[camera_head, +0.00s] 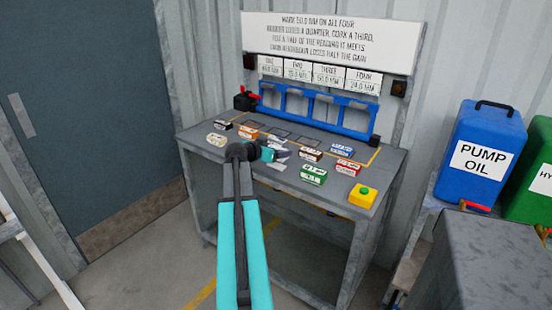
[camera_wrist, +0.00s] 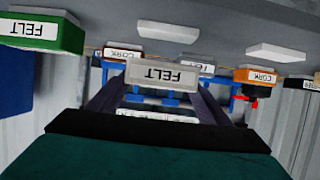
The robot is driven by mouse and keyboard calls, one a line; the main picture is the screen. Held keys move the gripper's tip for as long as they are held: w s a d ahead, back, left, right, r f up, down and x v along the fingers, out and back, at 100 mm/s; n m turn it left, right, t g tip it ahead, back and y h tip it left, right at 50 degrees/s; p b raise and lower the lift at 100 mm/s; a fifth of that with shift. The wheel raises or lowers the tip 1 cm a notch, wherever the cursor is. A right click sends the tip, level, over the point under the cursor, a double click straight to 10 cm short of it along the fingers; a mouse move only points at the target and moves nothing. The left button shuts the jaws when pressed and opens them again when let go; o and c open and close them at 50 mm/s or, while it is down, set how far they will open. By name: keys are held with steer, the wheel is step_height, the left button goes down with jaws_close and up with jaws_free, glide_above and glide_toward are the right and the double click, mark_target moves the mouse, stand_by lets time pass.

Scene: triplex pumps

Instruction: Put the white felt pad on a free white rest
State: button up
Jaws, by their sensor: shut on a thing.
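The white felt pad (camera_wrist: 163,76), labelled FELT, is between the fingers of my gripper (camera_wrist: 160,92) in the wrist view, which looks upside down. The gripper is shut on it. In the head view my gripper (camera_head: 268,152) is over the near middle of the bench, and largely hides the pad. Two bare white rests show in the wrist view: one white rest (camera_wrist: 168,32) near the top middle and another white rest (camera_wrist: 275,52) to its right.
The bench (camera_head: 383,178) carries several labelled pads, including an orange cork pad (camera_head: 248,132) and a green pad (camera_head: 313,175). A blue rack (camera_head: 316,112) stands at the back. A yellow box with a green button (camera_head: 362,195) is at the front right.

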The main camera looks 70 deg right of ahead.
steer(key=shift+f, duration=0.15)
steer(key=shift+f+p, duration=0.45)
steer(key=shift+f, duration=1.15)
steer(key=shift+f, duration=0.15)
steer(key=o, duration=1)
steer(key=shift+o, duration=0.2)
steer(key=shift+r, duration=0.25)
steer(key=shift+w+a, duration=0.1)
steer(key=shift+a, duration=0.25)
steer(key=b+v, duration=0.2)
steer(key=v, duration=0.9)
steer(key=shift+a, duration=0.15)
